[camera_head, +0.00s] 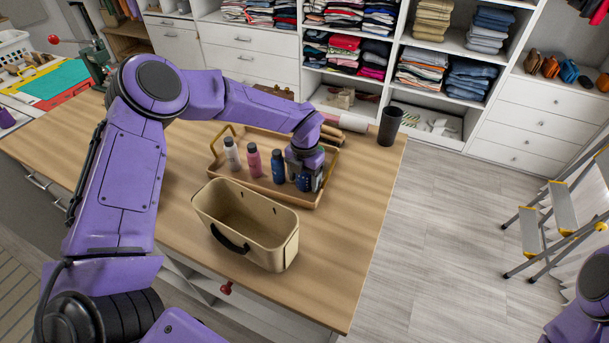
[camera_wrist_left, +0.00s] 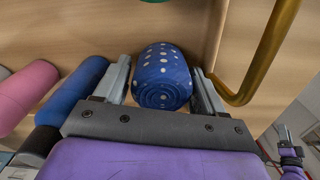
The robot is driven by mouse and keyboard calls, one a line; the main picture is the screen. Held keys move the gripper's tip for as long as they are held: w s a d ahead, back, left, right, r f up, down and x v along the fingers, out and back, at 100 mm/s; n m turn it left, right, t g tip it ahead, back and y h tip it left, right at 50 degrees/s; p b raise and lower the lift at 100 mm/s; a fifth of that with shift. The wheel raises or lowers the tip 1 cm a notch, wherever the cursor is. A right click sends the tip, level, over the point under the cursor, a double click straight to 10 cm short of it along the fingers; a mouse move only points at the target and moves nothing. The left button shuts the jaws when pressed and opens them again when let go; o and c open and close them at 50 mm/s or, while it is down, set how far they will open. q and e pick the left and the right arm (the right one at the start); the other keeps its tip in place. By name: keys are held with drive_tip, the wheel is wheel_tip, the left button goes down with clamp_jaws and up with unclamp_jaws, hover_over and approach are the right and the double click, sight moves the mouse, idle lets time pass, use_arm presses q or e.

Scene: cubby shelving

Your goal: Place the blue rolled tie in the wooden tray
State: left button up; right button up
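The blue rolled tie (camera_wrist_left: 162,78) has white dots and a spiral end, and sits between my left gripper's two fingers in the left wrist view. The fingers appear to be against its sides. In the head view my left gripper (camera_head: 308,180) points down inside the right end of the wooden tray (camera_head: 226,171), and mostly hides the tie. Whether the tie touches the tray floor is hard to tell.
White (camera_head: 232,154), pink (camera_head: 253,160) and blue (camera_head: 278,166) bottles stand in the tray, left of my gripper. A beige bin (camera_head: 270,244) stands in front. A black cup (camera_head: 389,127) stands behind, right. The counter's right front is clear. A stepladder (camera_head: 560,205) stands at right.

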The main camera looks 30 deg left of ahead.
use_arm(q)
drive_tip(key=shift+w+r, duration=0.2)
drive_tip(key=shift+r, duration=0.1)
wheel_tip(320, 180, up, 11)
drive_tip(key=shift+s+f+b, duration=0.1)
drive_tip(key=shift+s+b, duration=0.05)
drive_tip(key=shift+b, duration=1.1)
drive_tip(key=shift+r, duration=0.3)
drive_tip(key=shift+r, duration=0.1)
